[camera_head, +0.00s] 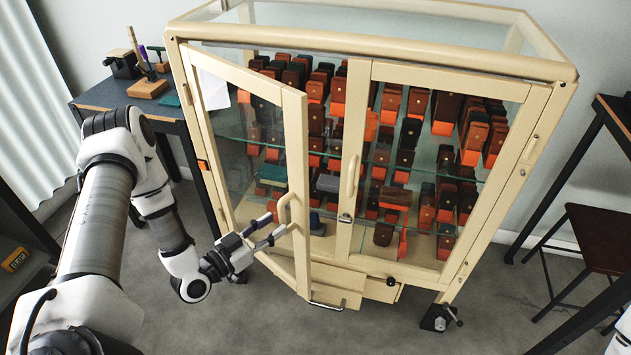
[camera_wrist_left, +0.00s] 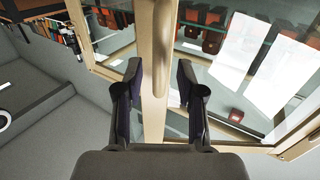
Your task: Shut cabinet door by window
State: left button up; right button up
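The cream cabinet (camera_head: 520,190) has glass panes. Its left door (camera_head: 297,150) stands ajar, swung out toward me, with a curved handle (camera_head: 284,208) on its free edge. Its right door (camera_head: 350,130) looks shut. My left gripper (camera_head: 276,226) is at the left door's handle, fingers apart. In the left wrist view the open fingers (camera_wrist_left: 159,78) lie on either side of the door's edge, with the handle (camera_wrist_left: 166,60) ahead between them. I cannot tell whether they touch it. My right gripper is not in view.
The cabinet shelves hold many red and dark blocks (camera_head: 388,105). A dark side table (camera_head: 90,97) with tools stands left by the corrugated pale panel (camera_head: 35,90). A brown stool (camera_head: 600,232) and dark table frame (camera_head: 570,170) are at right. The floor (camera_head: 370,325) in front is clear.

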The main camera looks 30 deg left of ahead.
pick_arm(q)
jog(key=b+x, duration=0.1)
jog(key=x, duration=0.1)
jog(key=shift+w+f, duration=0.2)
jog(key=shift+w, duration=0.1)
jog(key=shift+w+d+r, duration=0.1)
jog(key=shift+r, duration=0.05)
grip_shut()
jog(key=a+b+x, duration=0.1)
jog(key=b+x, duration=0.3)
jog(key=x, duration=0.5)
jog(key=shift+w+r, duration=0.15)
jog(key=shift+w, duration=0.35)
